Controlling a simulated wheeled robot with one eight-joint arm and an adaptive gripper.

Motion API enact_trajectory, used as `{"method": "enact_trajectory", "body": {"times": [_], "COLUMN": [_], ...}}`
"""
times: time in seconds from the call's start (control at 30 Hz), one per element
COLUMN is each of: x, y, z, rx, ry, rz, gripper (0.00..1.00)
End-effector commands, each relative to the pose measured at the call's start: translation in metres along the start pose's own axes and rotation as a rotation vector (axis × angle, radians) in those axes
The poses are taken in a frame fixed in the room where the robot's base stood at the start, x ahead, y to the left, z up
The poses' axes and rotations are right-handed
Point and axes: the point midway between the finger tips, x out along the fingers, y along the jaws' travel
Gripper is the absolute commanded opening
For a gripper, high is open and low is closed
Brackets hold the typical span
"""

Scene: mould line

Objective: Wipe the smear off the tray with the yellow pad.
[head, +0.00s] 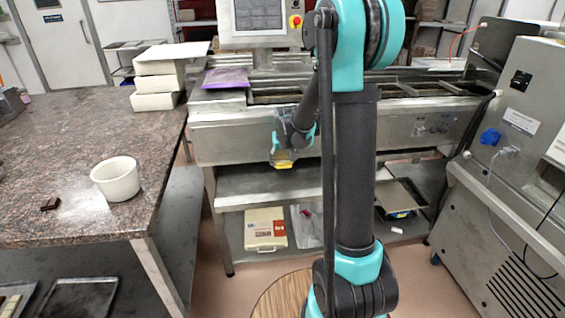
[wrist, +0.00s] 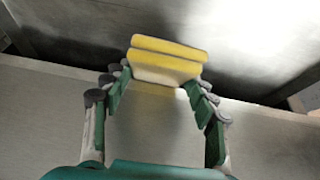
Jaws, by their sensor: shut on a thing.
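The yellow pad (wrist: 168,58) is a small block with a yellow top and a paler lower part. My gripper (wrist: 162,82) is shut on it, with a fingertip at each side. In the head view my gripper (head: 283,155) hangs in front of the steel machine line, with the pad (head: 284,165) at its lower end, above the lower shelf. A dark metal tray (head: 80,298) shows at the lower left, below the granite table, cut off by the frame edge. No smear can be made out on it, and I cannot tell if it is the task's tray.
The granite table (head: 60,150) at the left holds a white bowl (head: 116,179), a small dark brown piece (head: 50,204) and stacked white boxes (head: 158,84). A steel cabinet (head: 510,170) stands at the right. A cream case (head: 265,229) sits on the low shelf.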

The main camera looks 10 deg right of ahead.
Motion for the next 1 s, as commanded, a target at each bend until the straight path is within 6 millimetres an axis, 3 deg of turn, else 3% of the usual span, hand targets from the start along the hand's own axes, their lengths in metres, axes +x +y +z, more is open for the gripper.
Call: {"method": "enact_trajectory", "body": {"times": [0.27, 0.6, 1.0], "x": [-0.005, -0.027, -0.027], "y": [0.000, 0.000, 0.000], "z": [-0.005, -0.015, -0.015], "rx": [0.000, -0.001, 0.000], "ry": [0.006, 0.006, 0.006], "rz": [0.000, 0.000, 0.000], "gripper": [0.11, 0.10, 0.10]}}
